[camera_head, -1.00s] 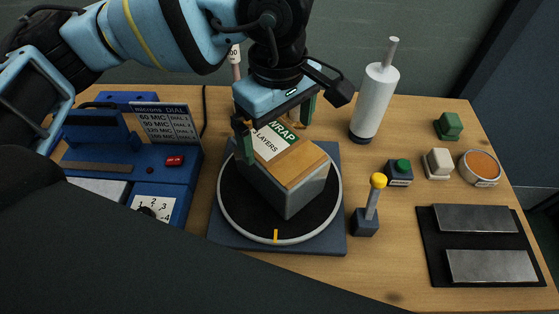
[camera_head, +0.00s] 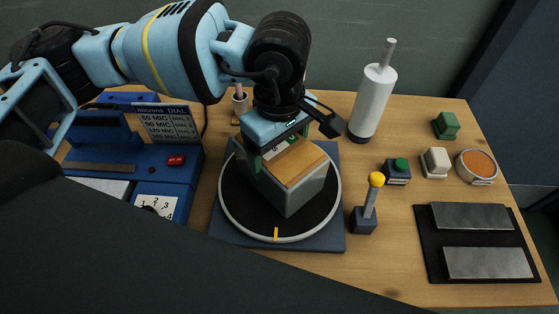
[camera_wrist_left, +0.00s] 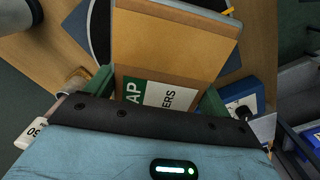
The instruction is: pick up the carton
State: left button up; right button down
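The carton (camera_head: 290,182), a box with grey sides, a brown top and a green-and-white label, sits on the round black turntable (camera_head: 238,208). My left gripper (camera_head: 279,148) is lowered over the carton's far part, with its green fingers spread along two opposite sides. The wrist body hides much of the label and the far end. In the left wrist view the carton (camera_wrist_left: 172,45) lies between the two fingers of the gripper (camera_wrist_left: 155,93); I cannot tell whether they touch it. My right gripper is not in view.
A white roll on a post (camera_head: 372,100) stands behind right. A yellow-knobbed lever (camera_head: 369,200) and green button box (camera_head: 397,171) are right of the turntable. A blue dial machine (camera_head: 150,165) stands left. A black mat (camera_head: 432,250) with two metal plates lies far right.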

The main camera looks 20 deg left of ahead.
pick_arm(q)
jog(key=shift+r, duration=0.1)
jog(key=c, duration=0.8)
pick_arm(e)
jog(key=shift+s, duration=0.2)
pick_arm(q)
jog(key=shift+r, duration=0.1)
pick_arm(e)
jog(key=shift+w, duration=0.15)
